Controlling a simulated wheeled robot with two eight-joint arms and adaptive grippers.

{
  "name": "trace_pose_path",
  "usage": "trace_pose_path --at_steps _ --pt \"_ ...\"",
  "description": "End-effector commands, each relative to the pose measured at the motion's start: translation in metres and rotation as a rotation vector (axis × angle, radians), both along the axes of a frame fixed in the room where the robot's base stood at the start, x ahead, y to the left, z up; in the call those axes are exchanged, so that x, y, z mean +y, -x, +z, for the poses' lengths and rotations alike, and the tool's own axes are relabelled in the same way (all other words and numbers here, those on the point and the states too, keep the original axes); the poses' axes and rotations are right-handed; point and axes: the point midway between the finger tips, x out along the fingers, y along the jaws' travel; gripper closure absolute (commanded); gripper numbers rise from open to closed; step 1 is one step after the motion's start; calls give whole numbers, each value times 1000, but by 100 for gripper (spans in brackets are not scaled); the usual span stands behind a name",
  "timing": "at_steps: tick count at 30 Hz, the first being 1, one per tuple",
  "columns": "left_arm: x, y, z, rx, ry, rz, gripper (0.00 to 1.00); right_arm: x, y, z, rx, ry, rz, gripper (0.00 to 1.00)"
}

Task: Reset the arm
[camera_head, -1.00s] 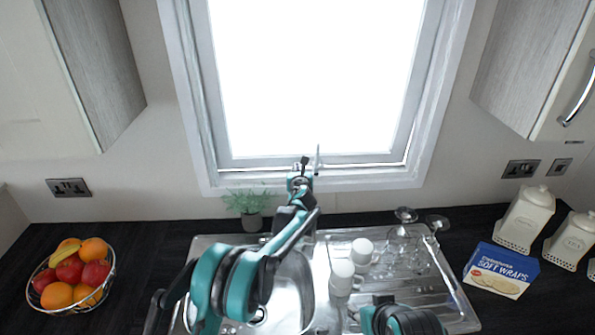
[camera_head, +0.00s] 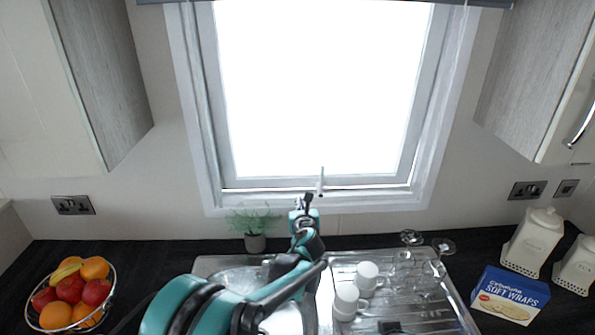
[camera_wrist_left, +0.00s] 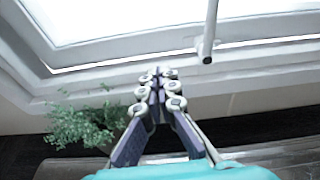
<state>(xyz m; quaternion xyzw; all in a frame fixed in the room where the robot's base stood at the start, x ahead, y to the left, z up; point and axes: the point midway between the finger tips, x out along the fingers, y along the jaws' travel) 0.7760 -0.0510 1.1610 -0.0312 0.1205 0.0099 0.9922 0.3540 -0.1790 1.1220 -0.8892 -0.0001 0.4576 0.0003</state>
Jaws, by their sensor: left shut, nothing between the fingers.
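My left gripper (camera_head: 308,201) reaches up from the sink area to just in front of the lower window frame (camera_head: 330,198). Its fingers are shut with nothing between them, as the left wrist view shows too (camera_wrist_left: 159,78). The teal and black left arm (camera_head: 180,303) comes in from the bottom left and covers part of the sink. In the left wrist view the closed fingertips point at the white sill, below the window handle (camera_wrist_left: 208,35). Only a small dark and teal piece of my right arm (camera_head: 390,328) shows at the bottom edge; its gripper is out of view.
A small potted plant (camera_head: 255,242) stands left of the gripper. White cups (camera_head: 346,302) and upturned glasses (camera_head: 428,268) stand on the drainer (camera_head: 405,312). A fruit basket (camera_head: 112,290) is at left; a soft wraps box (camera_head: 510,296) and canisters (camera_head: 532,240) are at right.

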Motion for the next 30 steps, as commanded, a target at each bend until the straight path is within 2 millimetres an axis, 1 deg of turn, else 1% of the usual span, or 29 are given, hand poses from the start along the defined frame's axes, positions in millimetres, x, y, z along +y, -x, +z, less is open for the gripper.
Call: trace_pose_path --at_steps 2,5,6,8,9,11,12,14,15,17,18,20,21,22,23,24,26,27,30 --pt "21 10 5 22 103 53 100 0 0 -5 0 0 0 60" --pt "60 33 13 63 320 162 100 0 0 -13 0 0 0 60" --pt "77 45 15 81 422 216 100 0 0 -16 0 0 0 60" --pt "101 65 17 103 582 301 100 0 0 -21 0 0 0 60" --pt "116 80 18 118 686 359 100 0 0 -24 0 0 0 60" --pt "137 103 17 134 843 448 100 0 0 -29 0 0 0 60" --pt "150 119 15 143 945 508 100 0 0 -32 0 0 0 60" --pt "168 145 11 153 1099 602 100 0 0 -37 0 0 0 60" --pt "179 163 7 157 1199 664 100 0 0 -39 0 0 0 60" --pt "194 190 0 161 1350 761 100 0 0 -44 0 0 0 60" --pt "202 209 -6 162 1448 828 100 0 0 -47 0 0 0 60" --pt "213 237 -16 158 1596 929 100 0 0 -52 0 0 0 60" --pt "219 256 -24 155 1693 997 100 0 0 -55 0 0 0 60" --pt "223 270 -30 150 1765 1050 100 0 0 -57 0 0 0 60" --pt "226 284 -36 144 1836 1104 100 0 0 -59 0 0 0 60" --pt "230 303 -45 136 1930 1175 100 0 0 -62 0 0 0 60" --pt "233 330 -59 120 2065 1283 100 0 0 -66 0 0 0 60" --pt "234 347 -69 107 2148 1353 100 0 0 -69 0 0 0 60" --pt "234 382 -90 74 2324 1509 100 0 0 -74 0 0 0 60"
